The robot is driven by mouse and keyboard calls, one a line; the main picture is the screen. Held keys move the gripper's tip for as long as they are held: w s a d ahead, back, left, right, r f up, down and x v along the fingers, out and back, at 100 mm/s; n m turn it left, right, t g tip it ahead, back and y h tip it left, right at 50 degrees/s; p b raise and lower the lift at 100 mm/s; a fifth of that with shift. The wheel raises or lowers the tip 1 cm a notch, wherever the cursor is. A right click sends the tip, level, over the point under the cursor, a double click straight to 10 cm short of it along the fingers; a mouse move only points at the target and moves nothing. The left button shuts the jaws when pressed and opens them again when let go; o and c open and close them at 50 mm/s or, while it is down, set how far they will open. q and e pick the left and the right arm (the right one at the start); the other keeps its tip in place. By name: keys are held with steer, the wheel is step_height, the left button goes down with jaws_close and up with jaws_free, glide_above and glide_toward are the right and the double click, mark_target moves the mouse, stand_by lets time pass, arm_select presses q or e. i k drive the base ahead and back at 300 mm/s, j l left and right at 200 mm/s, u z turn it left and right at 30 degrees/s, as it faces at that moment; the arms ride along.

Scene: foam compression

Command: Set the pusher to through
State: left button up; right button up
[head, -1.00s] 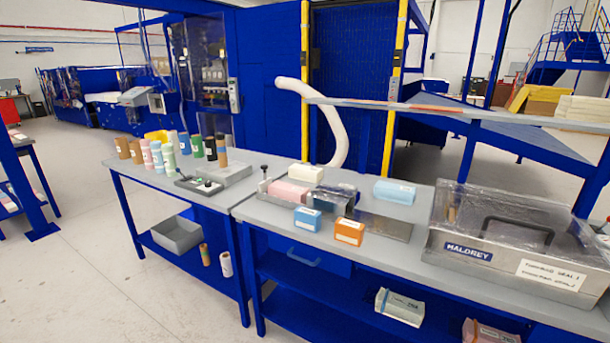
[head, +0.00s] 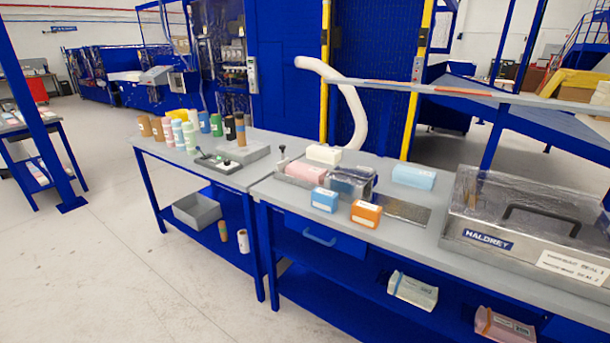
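The pusher device on the bench looks like a low metal fixture with a clear-sided housing (head: 352,183) at its middle. A small upright handle with a dark knob (head: 282,155) stands at its left end. A pink foam block (head: 306,173) lies at the fixture's left part, beside the housing. A flat dark perforated plate (head: 405,212) extends to the right of the housing. The handle's exact setting is too small to tell. Neither of my grippers is in view.
Blue (head: 324,200), orange (head: 366,213), cream (head: 323,153) and light blue (head: 414,177) blocks surround the fixture. Several rolls (head: 189,137) and a control box (head: 217,162) stand on the left bench. The floor (head: 110,270) in front is clear.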

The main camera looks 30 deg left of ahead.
mark_target(281, 166)
steer(key=u, duration=1.25)
steer(key=i+j, duration=0.2)
